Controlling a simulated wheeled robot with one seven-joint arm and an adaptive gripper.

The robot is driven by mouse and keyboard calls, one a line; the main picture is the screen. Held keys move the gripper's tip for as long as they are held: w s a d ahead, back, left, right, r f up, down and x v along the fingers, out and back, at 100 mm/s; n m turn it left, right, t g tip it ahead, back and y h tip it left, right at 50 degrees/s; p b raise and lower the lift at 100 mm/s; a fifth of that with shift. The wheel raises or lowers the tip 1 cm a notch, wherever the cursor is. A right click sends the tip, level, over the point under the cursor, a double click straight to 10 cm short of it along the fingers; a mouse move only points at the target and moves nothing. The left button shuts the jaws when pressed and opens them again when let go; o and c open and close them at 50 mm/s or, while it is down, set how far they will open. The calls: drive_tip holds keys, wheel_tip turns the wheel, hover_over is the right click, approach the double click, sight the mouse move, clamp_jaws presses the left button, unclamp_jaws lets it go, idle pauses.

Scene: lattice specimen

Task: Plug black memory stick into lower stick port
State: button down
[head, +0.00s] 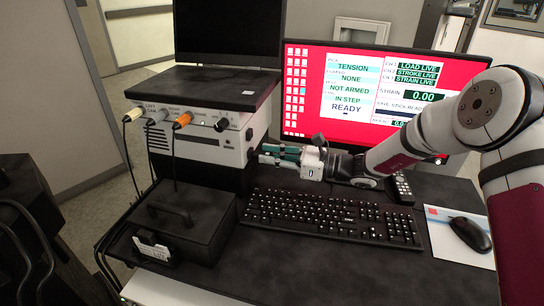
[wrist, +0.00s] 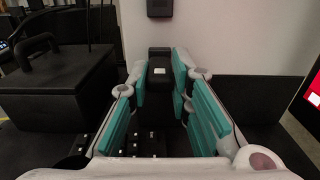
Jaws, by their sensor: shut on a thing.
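My gripper (head: 278,155), with teal finger pads, is beside the right side of the white instrument box (head: 200,138). In the wrist view my gripper (wrist: 160,85) is shut on the black memory stick (wrist: 159,82), which has a small white label and points away toward the pale box face (wrist: 235,40). Another black block (wrist: 160,8) is on that face above the stick. The lower stick port cannot be made out; the stick and fingers cover that area. I cannot tell whether the stick's tip touches the face. The stick is not clear in the head view.
A keyboard (head: 330,216) lies below my gripper. A black case with a handle (head: 185,222) stands at the left. Cabled plugs (head: 181,121) stick out of the box front. A red-screened monitor (head: 330,95) stands behind. A mouse (head: 469,234) lies at the right.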

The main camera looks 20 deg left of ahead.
drive_tip(key=shift+a, duration=0.15)
drive_tip(key=c, duration=0.9)
unclamp_jaws()
drive_tip(key=shift+w+d+p, duration=0.15)
drive_tip(key=shift+d, duration=1.15)
drive_tip(key=shift+w+d+p, duration=0.1)
drive_tip(key=shift+d+p, duration=0.05)
drive_tip(key=shift+d, duration=1.1)
drive_tip(key=d, duration=0.4)
drive_tip(key=w+d, duration=0.1)
drive_tip(key=d, duration=0.7)
drive_tip(key=shift+w, duration=0.15)
